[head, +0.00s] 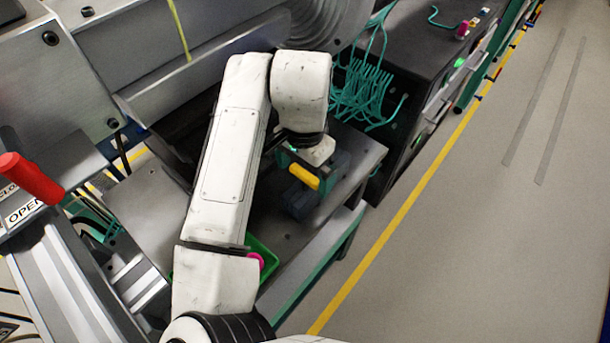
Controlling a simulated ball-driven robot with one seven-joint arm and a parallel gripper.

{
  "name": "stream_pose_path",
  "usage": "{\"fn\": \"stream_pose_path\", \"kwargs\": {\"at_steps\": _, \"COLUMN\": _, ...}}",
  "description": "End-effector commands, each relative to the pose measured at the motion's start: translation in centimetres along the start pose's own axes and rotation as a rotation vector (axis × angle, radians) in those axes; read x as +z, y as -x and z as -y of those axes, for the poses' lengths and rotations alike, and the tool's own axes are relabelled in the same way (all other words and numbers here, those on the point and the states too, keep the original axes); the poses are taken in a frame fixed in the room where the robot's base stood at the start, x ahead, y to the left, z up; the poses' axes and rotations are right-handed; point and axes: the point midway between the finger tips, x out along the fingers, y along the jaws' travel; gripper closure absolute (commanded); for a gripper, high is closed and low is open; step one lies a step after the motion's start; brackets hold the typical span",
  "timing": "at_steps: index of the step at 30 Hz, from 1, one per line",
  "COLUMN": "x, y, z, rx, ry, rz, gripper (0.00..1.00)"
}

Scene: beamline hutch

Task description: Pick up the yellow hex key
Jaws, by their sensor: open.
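The yellow hex key (303,176) shows as a short, thick yellow bar at a dark blue block (302,203) on the grey table, right of the picture's centre. Whether it lies on the block or stands in it cannot be told. My gripper (308,163) is open at the end of my white arm, just above and behind the yellow piece. The wrist and gripper body hide much of the fingers. I cannot tell whether a finger touches the hex key.
A green tray (262,246) with a pink round thing (256,261) sits partly behind my arm. A black cabinet (425,60) with teal cables (368,90) stands behind the table. A red cylinder (32,178) is at left. The floor at right is clear.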

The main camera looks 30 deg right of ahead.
Motion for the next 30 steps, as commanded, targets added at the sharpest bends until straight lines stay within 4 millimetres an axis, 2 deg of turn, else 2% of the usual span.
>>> {"fn": "stream_pose_path", "kwargs": {"at_steps": 6, "x": -0.1, "y": -2.6, "z": -0.1, "rx": 0.001, "ry": 0.001, "rz": -0.001, "gripper": 0.00}}
{"fn": "stream_pose_path", "kwargs": {"at_steps": 15, "x": -0.1, "y": -3.0, "z": -0.1, "rx": 0.000, "ry": -0.001, "rz": -0.001, "gripper": 0.01}}
{"fn": "stream_pose_path", "kwargs": {"at_steps": 30, "x": -0.1, "y": -3.0, "z": -0.1, "rx": 0.000, "ry": 0.000, "rz": -0.001, "gripper": 0.49}}
